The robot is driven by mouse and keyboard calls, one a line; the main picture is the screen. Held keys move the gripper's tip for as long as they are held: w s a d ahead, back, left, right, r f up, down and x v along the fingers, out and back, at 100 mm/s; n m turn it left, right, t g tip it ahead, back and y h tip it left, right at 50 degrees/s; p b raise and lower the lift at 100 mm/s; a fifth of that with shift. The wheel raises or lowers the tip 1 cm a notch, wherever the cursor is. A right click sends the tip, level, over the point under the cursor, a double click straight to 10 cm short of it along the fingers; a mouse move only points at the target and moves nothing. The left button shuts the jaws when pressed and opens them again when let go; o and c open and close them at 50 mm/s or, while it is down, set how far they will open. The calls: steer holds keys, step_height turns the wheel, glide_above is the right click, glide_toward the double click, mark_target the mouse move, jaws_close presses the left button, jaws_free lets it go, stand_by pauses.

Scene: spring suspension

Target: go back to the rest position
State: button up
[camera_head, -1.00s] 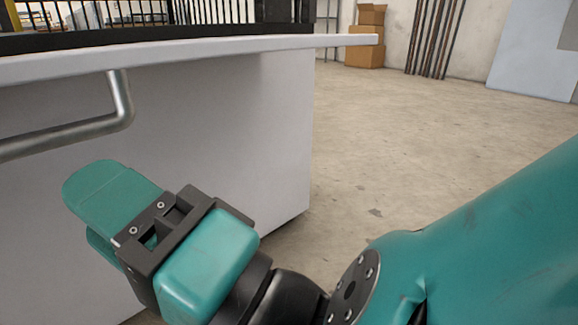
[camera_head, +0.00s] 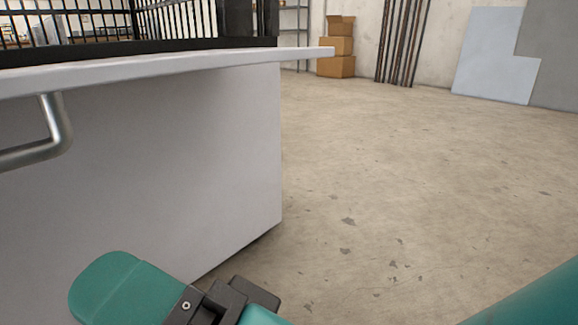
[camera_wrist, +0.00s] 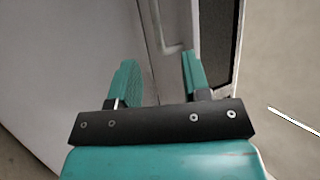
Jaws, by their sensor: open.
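My gripper (camera_head: 100,285) is low in the head view, in front of the grey cabinet side, with only its upper finger and part of its black bracket showing. In the wrist view, my gripper (camera_wrist: 158,78) has its two teal fingers apart with nothing between them. Beyond the fingers the wrist view shows the pale cabinet face and a metal handle (camera_wrist: 170,48). Part of my arm shows at the lower right of the head view.
A white-topped grey workbench (camera_head: 180,160) fills the left, with a metal rail handle (camera_head: 55,130) and a black barred frame (camera_head: 180,20) on top. Open concrete floor (camera_head: 400,180) lies to the right. Cardboard boxes (camera_head: 337,48) stand by the far wall.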

steer(key=w+d+r+t+h+p, duration=0.2)
steer(key=w+d+r+h+p, duration=0.2)
steer(key=w+h+p, duration=0.25)
steer(key=w+d+r+t+h+p, duration=0.2)
steer(key=w+d+r+h+p, duration=0.25)
steer(key=w+p, duration=0.35)
steer(key=s+d+r+n+g+h+p, duration=0.35)
steer(key=d+r+p, duration=0.25)
steer(key=d+p, duration=0.25)
steer(key=s+d+r+n+g+h+p, duration=0.3)
steer(key=d+r+g+h+p, duration=0.15)
steer(key=d+r+p, duration=0.35)
step_height(320, 180, up, 36)
steer(key=d+p, duration=0.1)
steer(key=p, duration=3.5)
steer(key=shift+s+d+f+y, duration=0.15)
steer(key=shift+s+y, duration=0.15)
steer(key=shift+s, duration=0.1)
steer(key=shift+n, duration=0.25)
